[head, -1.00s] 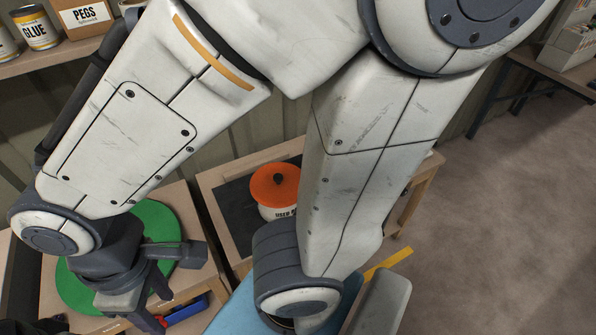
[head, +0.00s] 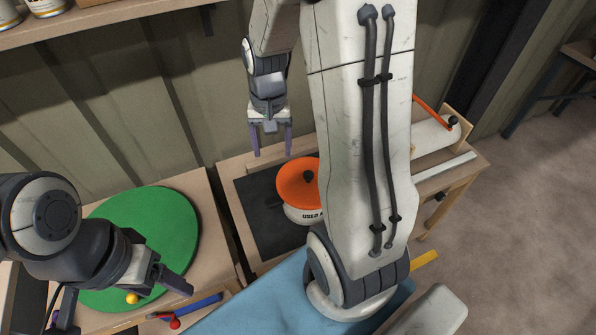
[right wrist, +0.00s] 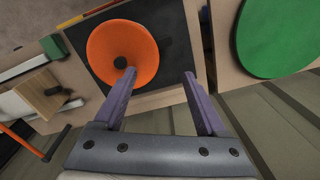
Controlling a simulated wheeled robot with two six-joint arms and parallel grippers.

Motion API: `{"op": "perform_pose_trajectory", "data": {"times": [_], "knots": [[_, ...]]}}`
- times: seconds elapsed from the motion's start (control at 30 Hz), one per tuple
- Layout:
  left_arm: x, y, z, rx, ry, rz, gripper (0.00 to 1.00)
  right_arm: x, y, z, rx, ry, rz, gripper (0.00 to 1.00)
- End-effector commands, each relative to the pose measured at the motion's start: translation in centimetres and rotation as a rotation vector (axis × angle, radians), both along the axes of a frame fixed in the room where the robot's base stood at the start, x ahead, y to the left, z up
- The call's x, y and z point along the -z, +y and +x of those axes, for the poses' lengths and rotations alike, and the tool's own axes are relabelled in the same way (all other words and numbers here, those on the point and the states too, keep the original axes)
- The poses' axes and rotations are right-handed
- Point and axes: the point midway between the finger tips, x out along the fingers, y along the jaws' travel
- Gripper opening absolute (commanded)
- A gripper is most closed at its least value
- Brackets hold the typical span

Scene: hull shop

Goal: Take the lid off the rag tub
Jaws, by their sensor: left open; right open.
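The rag tub (head: 300,214) is white with dark lettering and stands on a dark mat on a wooden bench. Its orange lid (head: 293,190) with a black knob (head: 308,176) sits on top. My right arm hides the tub's right side. My right gripper (head: 271,154) is open and empty, pointing down, above and behind the lid to its left. In the right wrist view the lid (right wrist: 105,45) and knob (right wrist: 120,62) lie beyond the left fingertip, apart from it as far as I can see. My left gripper (head: 122,305) is open and empty at lower left, near the green disc.
A green disc (head: 160,225) lies on the left bench, with a blue bar and red and yellow balls before it. A blue surface (head: 250,305) is in front. A white cylinder with an orange rod (head: 432,111) is on the right. A shelf (head: 100,18) runs above left.

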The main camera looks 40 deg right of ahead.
Motion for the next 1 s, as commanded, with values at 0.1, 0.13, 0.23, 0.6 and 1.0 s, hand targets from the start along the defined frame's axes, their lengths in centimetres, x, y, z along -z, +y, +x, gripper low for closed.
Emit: {"op": "perform_pose_trajectory", "data": {"times": [0.1, 0.13, 0.23, 0.6, 1.0], "knots": [[0.9, 0.0, 0.0, 0.000, 0.000, 0.000, 0.70, 2.8, -5.9, 0.1, 0.216, 0.013, -0.003, 0.74], [1.0, 0.0, 0.0, 0.000, 0.000, 0.000, 0.70, 3.2, -7.0, 0.0, 0.256, 0.014, -0.004, 0.74], [1.2, 0.0, 0.0, 0.000, 0.000, 0.000, 0.70, 4.2, -9.4, -0.3, 0.346, 0.017, -0.007, 0.74], [0.9, 0.0, 0.0, 0.000, 0.000, 0.000, 0.70, 9.0, -10.5, -0.6, 0.391, 0.022, -0.006, 0.74], [-0.1, 0.0, 0.0, 0.000, 0.000, 0.000, 0.70, 13.4, -9.7, -1.3, 0.389, 0.024, -0.006, 0.74]]}}
